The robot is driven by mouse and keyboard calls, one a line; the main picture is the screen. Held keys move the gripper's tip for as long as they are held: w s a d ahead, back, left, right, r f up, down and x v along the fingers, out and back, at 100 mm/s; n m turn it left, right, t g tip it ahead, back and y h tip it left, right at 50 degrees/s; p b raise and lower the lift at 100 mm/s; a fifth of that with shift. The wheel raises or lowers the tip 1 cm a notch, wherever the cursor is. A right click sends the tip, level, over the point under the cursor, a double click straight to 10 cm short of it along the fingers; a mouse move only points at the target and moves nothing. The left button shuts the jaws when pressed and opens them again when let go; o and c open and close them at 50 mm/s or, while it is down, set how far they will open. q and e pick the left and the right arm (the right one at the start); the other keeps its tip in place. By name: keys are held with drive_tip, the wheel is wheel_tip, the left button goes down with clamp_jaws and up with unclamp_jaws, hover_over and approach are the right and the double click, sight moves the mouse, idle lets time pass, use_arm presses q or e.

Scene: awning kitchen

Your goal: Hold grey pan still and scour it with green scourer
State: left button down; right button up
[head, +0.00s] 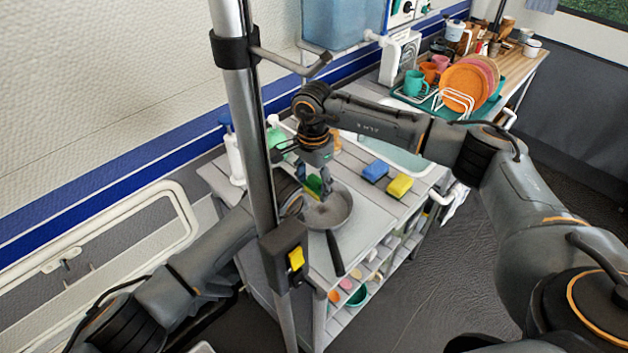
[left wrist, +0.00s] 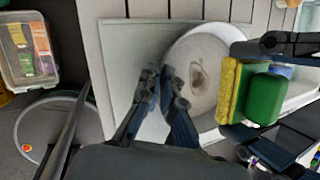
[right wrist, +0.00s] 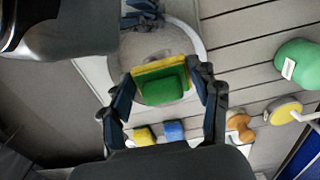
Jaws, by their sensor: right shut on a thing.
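The grey pan (head: 341,207) sits on the cart top, its dark handle (head: 335,254) pointing toward the front edge. Brown smudges show on its inner floor in the left wrist view (left wrist: 212,60). My right gripper (head: 320,186) is shut on the green scourer (right wrist: 163,86), which has a yellow layer, over the pan. I cannot tell whether the scourer touches the pan. My left gripper (left wrist: 159,72) has its fingers close together at the pan's rim; whether they pinch it is unclear. In the head view the pole and arm mostly hide it.
A blue sponge (head: 375,171) and a yellow sponge (head: 399,186) lie right of the pan. A green bottle (head: 276,142) and a white bottle (head: 234,158) stand behind. A vertical pole (head: 262,130) stands in front of the cart. A dish rack with orange plates (head: 465,84) stands farther back.

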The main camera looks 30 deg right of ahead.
drive_tip(key=shift+f, duration=3.05)
drive_tip(key=shift+s+d+f, duration=0.1)
drive_tip(key=shift+d+f, duration=0.35)
drive_tip(key=shift+f, duration=0.1)
drive_tip(key=shift+s+d, duration=0.25)
drive_tip(key=shift+d, duration=0.45)
drive_tip(key=shift+s+d, duration=0.25)
drive_tip(key=shift+d, duration=0.45)
drive_tip(key=a, duration=0.1)
drive_tip(key=w+a, duration=0.1)
drive_tip(key=a, duration=0.1)
drive_tip(key=shift+a, duration=0.25)
drive_tip(key=shift+w+a, duration=0.15)
drive_tip(key=shift+r, duration=4)
wheel_tip(320, 180, up, 6)
hover_over(313, 212)
